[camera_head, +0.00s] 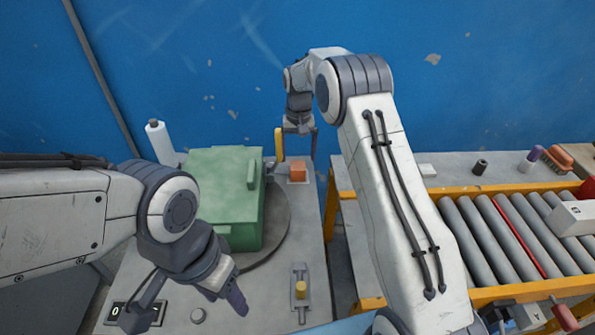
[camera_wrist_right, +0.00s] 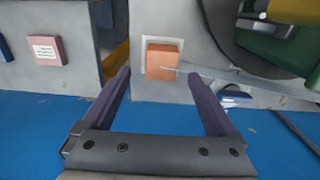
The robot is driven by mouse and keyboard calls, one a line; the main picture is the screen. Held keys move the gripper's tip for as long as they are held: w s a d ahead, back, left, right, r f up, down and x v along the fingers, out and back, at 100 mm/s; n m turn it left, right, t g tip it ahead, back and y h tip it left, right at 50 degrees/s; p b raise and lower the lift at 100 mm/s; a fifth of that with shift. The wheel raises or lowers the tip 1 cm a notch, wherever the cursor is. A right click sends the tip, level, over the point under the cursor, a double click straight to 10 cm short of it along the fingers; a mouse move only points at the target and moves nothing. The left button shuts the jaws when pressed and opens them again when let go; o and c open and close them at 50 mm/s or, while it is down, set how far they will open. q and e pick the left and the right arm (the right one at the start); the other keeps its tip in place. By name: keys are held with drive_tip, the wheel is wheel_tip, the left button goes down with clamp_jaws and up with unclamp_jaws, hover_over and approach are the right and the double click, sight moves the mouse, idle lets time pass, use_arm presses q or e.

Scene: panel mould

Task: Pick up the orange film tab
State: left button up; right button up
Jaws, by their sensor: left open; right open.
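The orange film tab (camera_head: 297,171) is a small orange block near the far edge of the left table, right of the green mould (camera_head: 226,190). In the right wrist view the orange tab (camera_wrist_right: 162,61) sits on a pale square patch, with a thin grey bar reaching it from the right. My right gripper (camera_head: 298,147) is open and empty, just beyond the tab. In the right wrist view its fingertips (camera_wrist_right: 160,76) lie either side of the tab's line, apart from it. My left gripper (camera_head: 188,305) is open and empty over the table's front left.
The mould stands on a grey round plate (camera_head: 282,222). A white bottle (camera_head: 160,142) stands at the back left. A yellow-knobbed clamp (camera_head: 300,290) is at the front. A roller conveyor (camera_head: 500,235) with yellow rails lies to the right, beyond a gap.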

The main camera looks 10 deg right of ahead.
sight(298, 166)
wheel_tip(298, 166, down, 4)
drive_tip(key=shift+a+f, duration=0.1)
drive_tip(key=shift+f, duration=0.1)
clamp_jaws()
drive_tip(key=shift+r, duration=0.1)
